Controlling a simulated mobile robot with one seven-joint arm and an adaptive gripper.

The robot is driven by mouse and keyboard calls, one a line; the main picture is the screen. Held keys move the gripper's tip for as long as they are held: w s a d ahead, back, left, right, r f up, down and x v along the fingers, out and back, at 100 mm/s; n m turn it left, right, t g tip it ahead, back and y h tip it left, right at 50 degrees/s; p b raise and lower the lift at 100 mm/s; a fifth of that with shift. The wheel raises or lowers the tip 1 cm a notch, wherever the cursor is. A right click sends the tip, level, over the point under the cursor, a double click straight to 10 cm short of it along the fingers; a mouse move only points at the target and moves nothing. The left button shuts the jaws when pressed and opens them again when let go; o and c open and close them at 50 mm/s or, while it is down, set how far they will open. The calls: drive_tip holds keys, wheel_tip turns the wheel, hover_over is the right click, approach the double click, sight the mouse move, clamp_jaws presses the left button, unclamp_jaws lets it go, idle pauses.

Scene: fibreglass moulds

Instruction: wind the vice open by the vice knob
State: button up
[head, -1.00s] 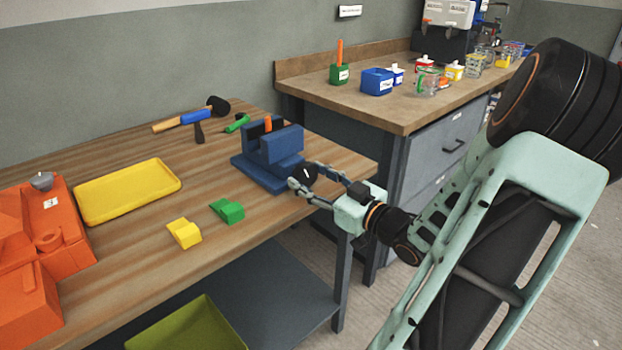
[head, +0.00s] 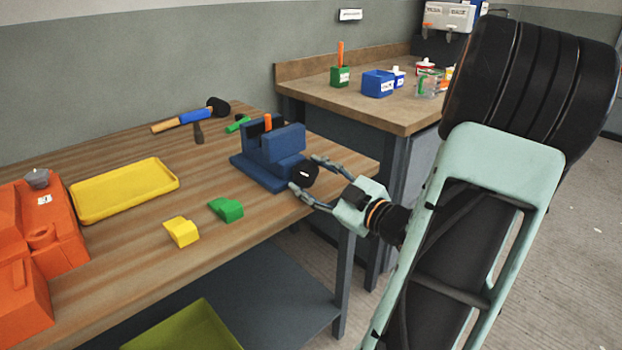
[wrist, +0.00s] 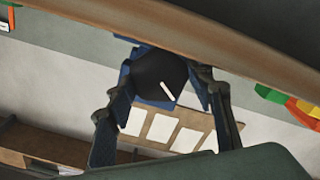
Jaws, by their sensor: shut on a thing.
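The blue vice (head: 285,140) sits on the wooden bench near its right corner, its jaws apart with a gap between them. The black vice knob (head: 306,173) is on its near right side and carries a white mark. My gripper (head: 303,172) comes in from the right and is shut on the knob, one finger on each side. In the wrist view, the knob (wrist: 158,72) sits between the two fingers (wrist: 163,80), its white mark slanted. The finger contact is partly hidden there.
An orange upright piece (head: 267,122) shows at the jaw gap; whether it is clamped is unclear. Yellow (head: 181,232) and green (head: 227,209) blocks lie in front of the vice.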

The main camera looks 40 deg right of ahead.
drive_tip(key=o, duration=1.2)
drive_tip(key=shift+c, duration=0.2)
drive_tip(key=s, duration=1.2)
drive_tip(key=shift+d, duration=0.45)
